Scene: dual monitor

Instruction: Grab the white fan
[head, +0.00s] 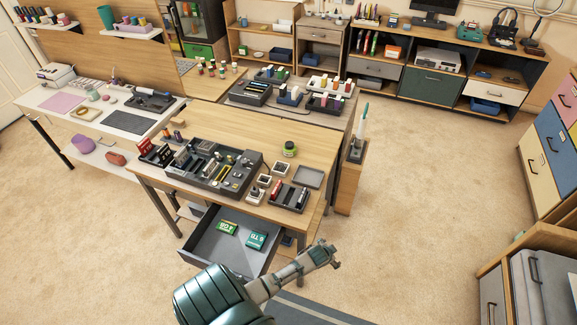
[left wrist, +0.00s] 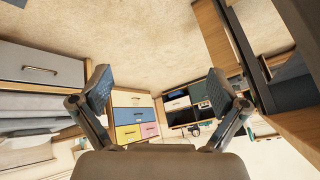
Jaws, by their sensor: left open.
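I cannot clearly make out a white fan in either view. A pale ring-shaped thing (head: 546,16) stands at the top right of the head view, cut by the frame edge, and I cannot tell whether it is the fan. My left gripper (head: 333,254) is in front of the workbench, just right of its open drawer and far from the ring. In the left wrist view, its two fingers (left wrist: 158,90) are spread wide with nothing between them. My right gripper is in neither view.
The cluttered wooden workbench (head: 235,130) has an open grey drawer (head: 205,247) with two green packs. A low shelf unit (head: 432,85) stands along the back wall. A coloured drawer cabinet (head: 548,140) is at right. The carpet (head: 430,180) between is clear.

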